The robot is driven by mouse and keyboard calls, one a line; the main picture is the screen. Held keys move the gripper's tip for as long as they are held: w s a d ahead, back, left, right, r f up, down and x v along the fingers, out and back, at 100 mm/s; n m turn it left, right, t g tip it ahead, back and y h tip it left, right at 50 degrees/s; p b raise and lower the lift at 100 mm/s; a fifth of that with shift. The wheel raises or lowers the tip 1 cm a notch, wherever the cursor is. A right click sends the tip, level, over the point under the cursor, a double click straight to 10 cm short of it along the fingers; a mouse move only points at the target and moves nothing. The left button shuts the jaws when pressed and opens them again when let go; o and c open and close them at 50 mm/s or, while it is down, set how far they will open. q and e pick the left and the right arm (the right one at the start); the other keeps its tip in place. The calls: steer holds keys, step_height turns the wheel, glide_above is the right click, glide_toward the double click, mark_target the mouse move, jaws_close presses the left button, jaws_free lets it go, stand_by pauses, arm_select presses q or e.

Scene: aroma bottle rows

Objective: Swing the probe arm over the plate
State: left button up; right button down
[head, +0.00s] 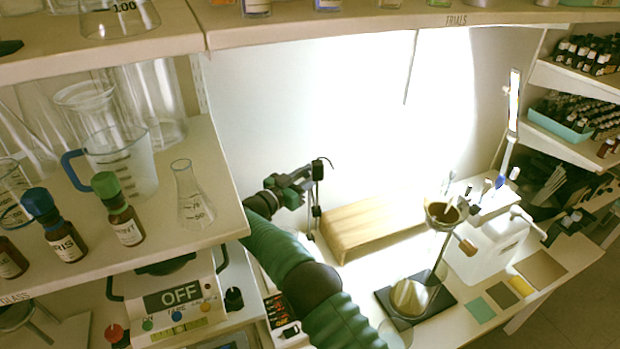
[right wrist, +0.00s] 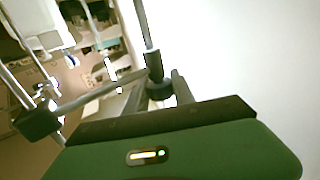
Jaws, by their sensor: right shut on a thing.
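The probe arm stands as a thin dark upright rod (head: 316,212) with a hooked top, left of centre on the bench in the head view. In the right wrist view a vertical rod (right wrist: 142,22) runs into a dark collar, and a thin crossbar (right wrist: 92,94) reaches left to a dark clamp (right wrist: 36,122). My right gripper (head: 306,181) is shut on the probe arm near its top; its fingers (right wrist: 164,98) show at the collar in the wrist view. A device (head: 178,297) reading OFF sits at lower left, its top partly hidden under the shelf; I cannot tell its plate clearly. My left gripper is out of view.
A wooden block (head: 372,228) lies right of the rod. A flask (head: 410,296) under a funnel (head: 442,214) stands on a dark base further right. Glassware and brown bottles (head: 125,222) fill the left shelf (head: 205,238), overhanging the device.

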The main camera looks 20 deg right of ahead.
steer(key=shift+r+m+g+b, duration=0.1)
steer(key=shift+m+g+b, duration=0.25)
steer(key=shift+g, duration=0.15)
steer(key=shift+r+h, duration=0.1)
steer(key=shift+h, duration=0.2)
steer(key=shift+r, duration=0.15)
steer(key=c, duration=1.4)
jaws_free()
steer(key=o, duration=0.3)
steer(key=shift+w+a, duration=0.1)
steer(key=shift+o, duration=0.2)
